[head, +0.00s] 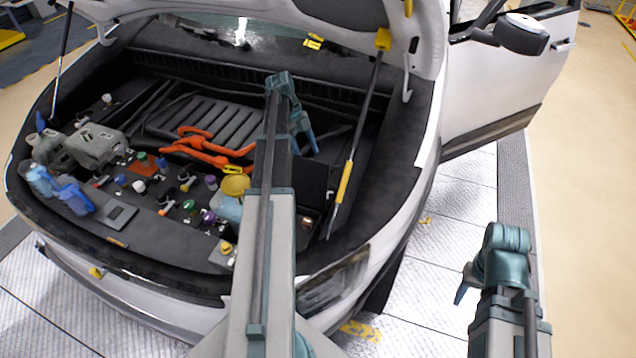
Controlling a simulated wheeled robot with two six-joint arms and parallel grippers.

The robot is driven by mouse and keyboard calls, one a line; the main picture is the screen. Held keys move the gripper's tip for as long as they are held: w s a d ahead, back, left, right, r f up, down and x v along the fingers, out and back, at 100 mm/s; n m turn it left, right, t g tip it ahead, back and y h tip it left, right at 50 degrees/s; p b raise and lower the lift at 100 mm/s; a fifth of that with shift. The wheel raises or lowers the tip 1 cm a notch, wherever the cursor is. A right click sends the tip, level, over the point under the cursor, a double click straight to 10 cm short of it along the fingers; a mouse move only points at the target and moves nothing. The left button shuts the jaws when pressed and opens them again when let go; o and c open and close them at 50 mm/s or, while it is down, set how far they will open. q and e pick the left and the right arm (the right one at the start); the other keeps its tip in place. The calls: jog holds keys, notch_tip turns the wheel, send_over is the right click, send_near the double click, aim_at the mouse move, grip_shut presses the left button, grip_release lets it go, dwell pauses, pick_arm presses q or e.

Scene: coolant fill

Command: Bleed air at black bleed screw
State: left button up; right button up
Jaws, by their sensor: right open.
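The front bay of a white car (190,130) is open. Small fittings with coloured caps crowd its left half; I cannot single out a black bleed screw among them. A yellow round cap (235,185) sits over a pale blue tank (226,208), which my left arm partly covers.
Blue bottles (72,196) and a grey block (95,146) stand at the bay's left. Orange cables (205,150) cross the middle. A strut with yellow ends (358,135) rises at the bay's right side. The pale floor right of the car is clear.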

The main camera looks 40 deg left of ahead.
pick_arm(q)
jog(key=b+x, duration=1)
jog(key=x, duration=0.2)
jog(key=shift+s+a, duration=0.1)
jog(key=shift+c, duration=0.2)
